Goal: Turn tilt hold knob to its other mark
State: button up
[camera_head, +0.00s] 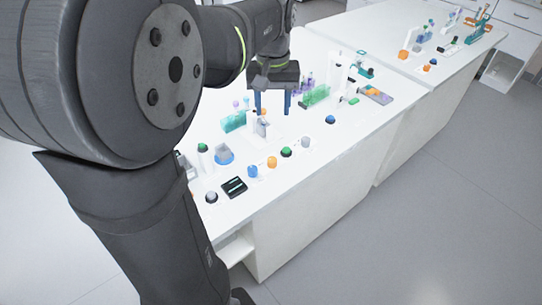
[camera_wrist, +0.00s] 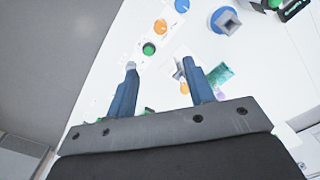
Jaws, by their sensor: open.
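A row of round knobs runs along the front part of the white bench: blue (camera_head: 252,171), orange (camera_head: 271,161), green (camera_head: 286,152) and grey (camera_head: 305,142). Their labels are too small to read, so I cannot tell which is the tilt hold knob. The wrist view also shows the blue (camera_wrist: 182,5), orange (camera_wrist: 160,26) and green (camera_wrist: 149,48) knobs beyond my fingertips. My gripper (camera_head: 272,112) points down, open and empty, apparently above the bench behind this row. In the wrist view, my gripper's (camera_wrist: 160,64) two blue fingers stand apart with nothing held between them.
A grey block on a blue round base (camera_head: 224,155) and a black panel (camera_head: 234,187) stand at the left. A teal clear block (camera_head: 233,121) and green rack (camera_head: 316,95) stand farther back. Another blue knob (camera_head: 330,119) sits right of the row, with bare bench around it.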

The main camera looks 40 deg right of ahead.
jog(key=n, duration=1.1)
send_near(272, 159)
notch_tip(272, 159, down, 9)
jog(key=shift+f, duration=0.15)
jog(key=c, duration=1)
